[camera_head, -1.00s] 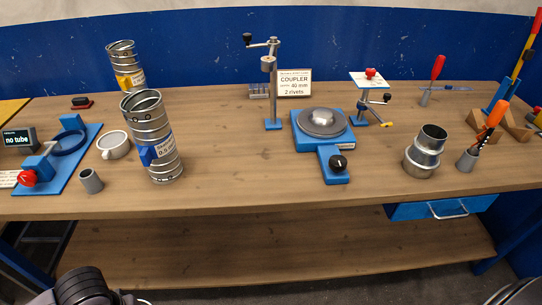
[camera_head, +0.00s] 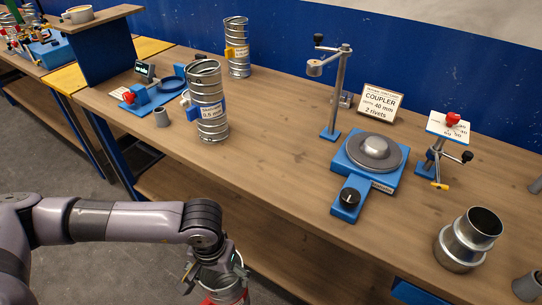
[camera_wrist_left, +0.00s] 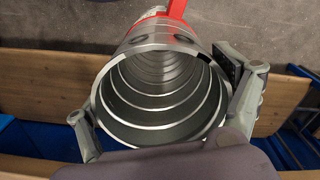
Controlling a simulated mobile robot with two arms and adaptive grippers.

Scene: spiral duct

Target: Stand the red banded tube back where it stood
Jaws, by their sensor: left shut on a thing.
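My left gripper (camera_head: 214,272) is shut on the red banded tube (camera_head: 228,294), in front of the bench and over the floor at the bottom of the head view. Only the tube's top part shows there. In the left wrist view the tube (camera_wrist_left: 150,50) is a ribbed metal cylinder with its open end towards the camera and a red band at its far side. The gripper's fingers (camera_wrist_left: 165,105) lie on both sides of its rim. Two similar tubes stand upright on the bench, one with a blue band (camera_head: 208,105) and one with a yellow band (camera_head: 237,52). My right gripper is out of view.
The wooden bench (camera_head: 265,130) has clear room between the blue-banded tube and the blue turntable fixture (camera_head: 369,160). A post stand (camera_head: 338,95), a coupler sign (camera_head: 379,100) and a metal coupler (camera_head: 468,240) stand to the right. A blue jig (camera_head: 150,98) lies at left.

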